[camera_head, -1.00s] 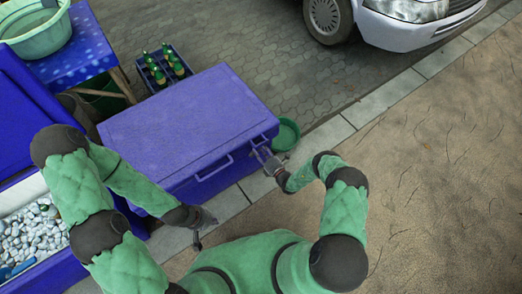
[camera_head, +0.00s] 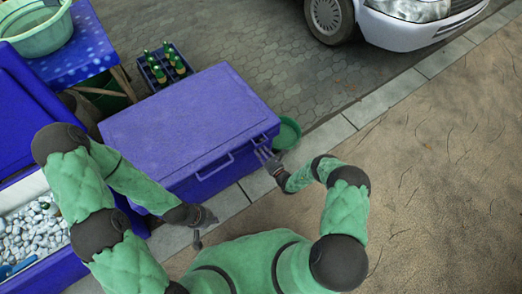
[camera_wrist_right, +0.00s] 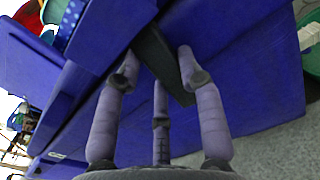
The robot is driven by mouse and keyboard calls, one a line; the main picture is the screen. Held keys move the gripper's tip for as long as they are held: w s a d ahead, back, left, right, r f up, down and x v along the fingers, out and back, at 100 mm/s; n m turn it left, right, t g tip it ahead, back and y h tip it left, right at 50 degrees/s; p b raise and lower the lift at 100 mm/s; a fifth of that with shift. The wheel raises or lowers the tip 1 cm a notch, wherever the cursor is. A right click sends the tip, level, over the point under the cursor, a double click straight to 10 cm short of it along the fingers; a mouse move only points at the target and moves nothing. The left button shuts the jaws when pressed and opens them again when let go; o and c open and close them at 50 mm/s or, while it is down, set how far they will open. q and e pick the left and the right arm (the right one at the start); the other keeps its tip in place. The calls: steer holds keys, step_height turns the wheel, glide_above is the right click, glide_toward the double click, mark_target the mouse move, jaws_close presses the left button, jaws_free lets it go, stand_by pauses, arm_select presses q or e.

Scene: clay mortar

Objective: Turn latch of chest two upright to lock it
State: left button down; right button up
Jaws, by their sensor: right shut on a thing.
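The closed blue chest (camera_head: 190,120) stands in the middle of the head view, with a handle (camera_head: 214,168) on its front. My right gripper (camera_head: 264,155) is at the right end of its front face. In the right wrist view, the fingers of my right gripper (camera_wrist_right: 157,75) are shut on a dark, flat latch (camera_wrist_right: 163,62), which looks slanted against the blue chest wall. The latch is too small to make out in the head view. My left gripper (camera_head: 203,226) is open and empty, low in front of the chest's left part.
An open blue chest (camera_head: 28,115) with pale ice-like lumps is at the left. A bottle crate (camera_head: 165,69) and a green basin (camera_head: 288,133) stand behind and right of the closed chest. A white car (camera_head: 410,18) is at the back. The sandy ground at right is clear.

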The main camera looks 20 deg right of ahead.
steer(key=shift+n, duration=1.3)
steer(key=shift+f, duration=0.1)
steer(key=o, duration=1.2)
steer(key=shift+c, duration=0.2)
steer(key=v, duration=1.2)
